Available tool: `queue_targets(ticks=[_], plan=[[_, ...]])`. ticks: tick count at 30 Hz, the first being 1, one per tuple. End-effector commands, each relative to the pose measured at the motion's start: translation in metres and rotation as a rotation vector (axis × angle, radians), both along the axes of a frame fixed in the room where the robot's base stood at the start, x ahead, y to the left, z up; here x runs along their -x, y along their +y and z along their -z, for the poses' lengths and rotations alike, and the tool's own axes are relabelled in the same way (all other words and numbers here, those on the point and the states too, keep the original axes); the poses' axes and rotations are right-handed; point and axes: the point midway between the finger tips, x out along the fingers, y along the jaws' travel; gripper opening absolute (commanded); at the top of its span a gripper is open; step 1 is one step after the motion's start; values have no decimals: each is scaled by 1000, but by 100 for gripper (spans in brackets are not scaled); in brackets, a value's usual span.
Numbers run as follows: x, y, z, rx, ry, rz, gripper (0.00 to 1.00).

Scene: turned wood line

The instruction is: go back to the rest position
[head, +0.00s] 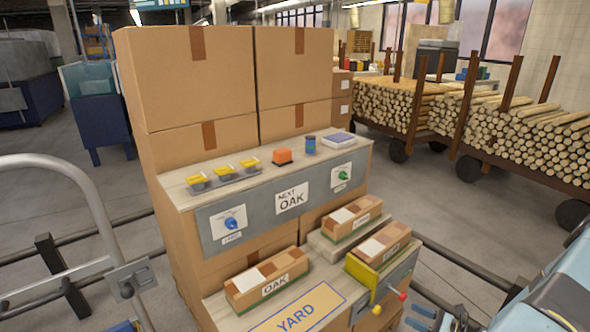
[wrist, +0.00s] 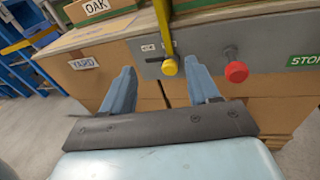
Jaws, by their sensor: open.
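My gripper (wrist: 160,72) is open, with its two blue fingers spread apart and nothing held between them. It also shows in the head view (head: 416,306), low at the right, in front of the grey panel's face. In the wrist view a yellow knob (wrist: 170,67) on a yellow lever appears between the fingertips; I cannot tell how far beyond them it is. A red knob (wrist: 236,72) is right of the right finger. In the head view the yellow knob (head: 376,309) and red knob (head: 402,297) are left of my gripper.
An OAK box (head: 266,280) stands by the YARD sign (head: 298,311). Two similar boxes (head: 352,216) are further right. Stacked cartons (head: 195,75) rise behind the upper shelf with its dials. Log carts (head: 530,135) stand back right. A metal rail (head: 75,172) is at left.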

Motion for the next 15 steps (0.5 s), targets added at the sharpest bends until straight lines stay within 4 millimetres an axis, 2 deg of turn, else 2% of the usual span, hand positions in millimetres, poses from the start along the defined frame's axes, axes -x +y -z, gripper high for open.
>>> queue_targets(ticks=[1, 15], plan=[[-5, -1, -15, 35, -14, -41, 60], [-26, 15, -131, 317, -127, -397, 60]])
